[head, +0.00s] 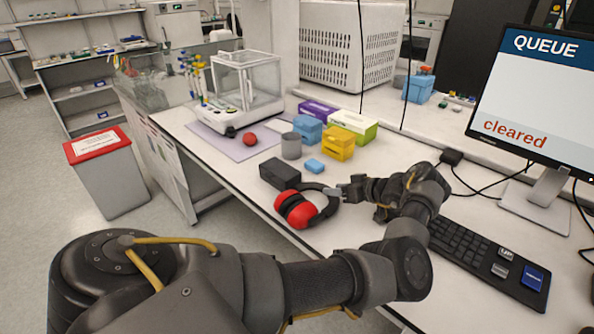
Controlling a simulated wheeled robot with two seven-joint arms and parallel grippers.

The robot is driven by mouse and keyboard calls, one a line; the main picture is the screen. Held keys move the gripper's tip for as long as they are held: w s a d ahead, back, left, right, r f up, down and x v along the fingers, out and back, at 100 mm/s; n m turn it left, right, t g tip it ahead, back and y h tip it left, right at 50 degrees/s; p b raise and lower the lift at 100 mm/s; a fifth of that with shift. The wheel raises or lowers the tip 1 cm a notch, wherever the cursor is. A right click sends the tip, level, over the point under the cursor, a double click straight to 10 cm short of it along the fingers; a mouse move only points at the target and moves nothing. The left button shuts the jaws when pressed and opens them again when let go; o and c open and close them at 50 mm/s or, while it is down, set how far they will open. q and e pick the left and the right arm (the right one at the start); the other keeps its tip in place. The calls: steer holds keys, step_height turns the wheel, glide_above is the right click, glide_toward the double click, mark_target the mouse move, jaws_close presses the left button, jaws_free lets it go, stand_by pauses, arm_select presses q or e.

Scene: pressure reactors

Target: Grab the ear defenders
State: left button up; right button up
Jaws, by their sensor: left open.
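The ear defenders (293,206) lie near the front edge of the white bench, with red cups at the left and a dark headband reaching right. My left arm comes in from the lower left and bends back over the bench. My left gripper (343,190) is open and points left, with its fingertips at the right side of the headband. One grey fingertip overlaps the band in the picture; I cannot tell whether they touch. My right gripper is not in view.
A dark box (280,173) stands just behind the ear defenders. A keyboard (482,262) and a monitor (535,100) are at the right.

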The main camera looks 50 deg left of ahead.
arm_select(q)
steer(key=b+x, duration=0.1)
steer(key=x, duration=0.3)
steer(key=shift+f, duration=0.15)
steer(key=shift+a+f, duration=0.1)
steer(key=shift+a, duration=0.15)
steer(key=c, duration=1)
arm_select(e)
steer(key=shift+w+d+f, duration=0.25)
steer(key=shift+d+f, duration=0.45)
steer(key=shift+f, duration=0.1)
arm_select(q)
steer(key=shift+r, duration=0.25)
step_height(320, 180, up, 8)
steer(key=shift+r+b, duration=0.2)
steer(key=shift+b, duration=0.2)
steer(key=shift+r, duration=0.65)
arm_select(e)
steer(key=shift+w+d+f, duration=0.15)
